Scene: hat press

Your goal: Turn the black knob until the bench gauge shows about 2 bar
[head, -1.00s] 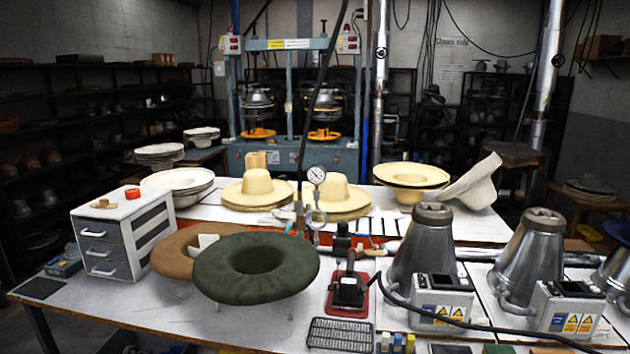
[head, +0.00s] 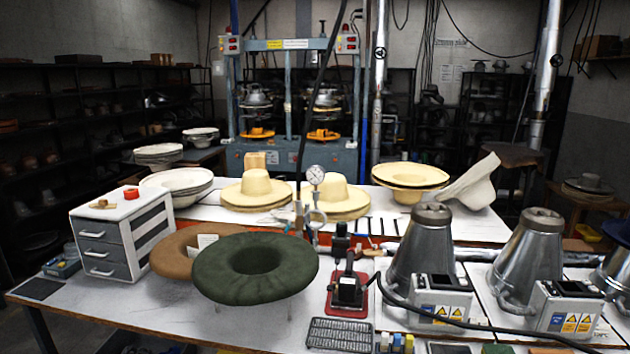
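A small round white-faced gauge (head: 316,174) stands upright on a thin pipe fitting at the middle of the bench, in front of the cream hats. Its needle is too small to read. A black device (head: 349,290) on a red base stands in front of it and to the right, with a black knob-like top (head: 341,229). I cannot tell whether this top is the black knob of the task. Neither of my grippers is in view, and nothing touches the gauge or the black device.
A green felt hat (head: 256,267) and a brown one (head: 180,249) stand left of the black device. A drawer unit (head: 108,252) is further left. Metal cones (head: 424,250) with control boxes (head: 441,299) and a black hose crowd the right. The front left bench top (head: 150,312) is clear.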

